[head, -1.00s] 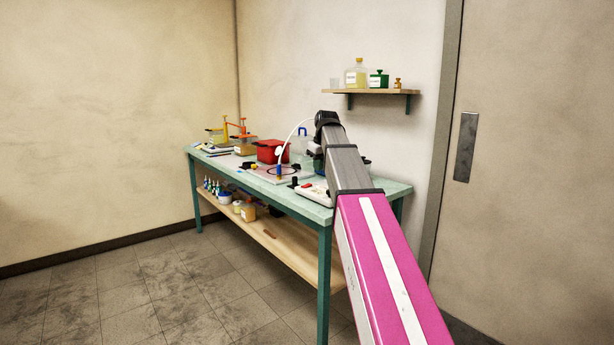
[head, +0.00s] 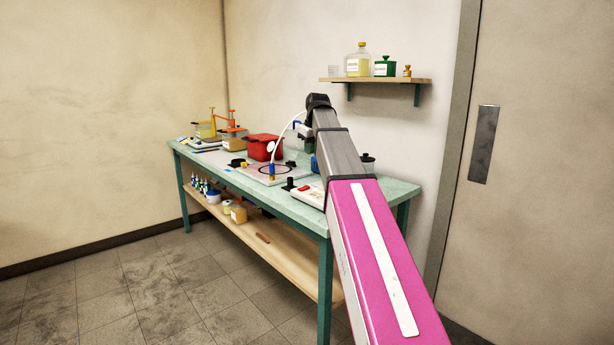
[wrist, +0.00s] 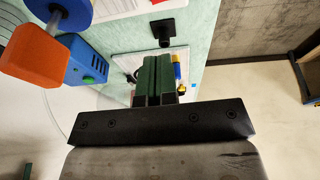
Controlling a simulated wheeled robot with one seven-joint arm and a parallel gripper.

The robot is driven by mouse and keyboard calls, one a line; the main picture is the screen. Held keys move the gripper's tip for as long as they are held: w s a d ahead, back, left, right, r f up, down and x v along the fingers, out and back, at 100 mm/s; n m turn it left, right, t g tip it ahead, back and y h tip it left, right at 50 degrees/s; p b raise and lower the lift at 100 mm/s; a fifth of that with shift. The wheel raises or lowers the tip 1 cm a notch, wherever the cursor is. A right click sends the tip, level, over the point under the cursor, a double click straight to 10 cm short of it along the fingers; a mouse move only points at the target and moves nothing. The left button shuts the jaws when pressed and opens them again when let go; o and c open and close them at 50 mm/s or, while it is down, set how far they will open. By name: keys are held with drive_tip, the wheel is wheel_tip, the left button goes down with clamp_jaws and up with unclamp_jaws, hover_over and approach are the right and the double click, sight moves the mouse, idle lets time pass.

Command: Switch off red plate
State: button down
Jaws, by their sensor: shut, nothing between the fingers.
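In the head view a pale flat plate (head: 262,178) with a dark ring lies on the bench, with black knobs around it. A white unit with a red switch (head: 306,193) lies nearer, at the bench's front right, partly behind my arm. I cannot tell which of these is the red plate or whether anything is on. My gripper (head: 303,130) is above the bench, small and partly hidden by my arm. In the wrist view my gripper (wrist: 158,82) shows its green fingers together, with nothing between them. A black knob (wrist: 163,31) is beyond the fingertips.
A red bin (head: 262,147) stands behind the plate. The wrist view shows an orange and blue tool (wrist: 35,52) close at left. A wall shelf (head: 375,80) holds bottles. The floor before the bench is clear.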

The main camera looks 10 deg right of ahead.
approach(306, 186)
drive_tip(key=x, duration=0.5)
drive_tip(key=shift+w+a+f, duration=0.1)
drive_tip(key=shift+w+a, duration=0.05)
drive_tip(key=shift+a, duration=0.1)
drive_tip(key=shift+f, duration=0.75)
drive_tip(key=shift+d+f, duration=0.1)
drive_tip(key=shift+w+d+f, duration=0.15)
drive_tip(key=shift+f, duration=0.15)
drive_tip(key=shift+s+a+r, duration=0.25)
drive_tip(key=shift+s+a, duration=0.15)
drive_tip(key=shift+a, duration=0.35)
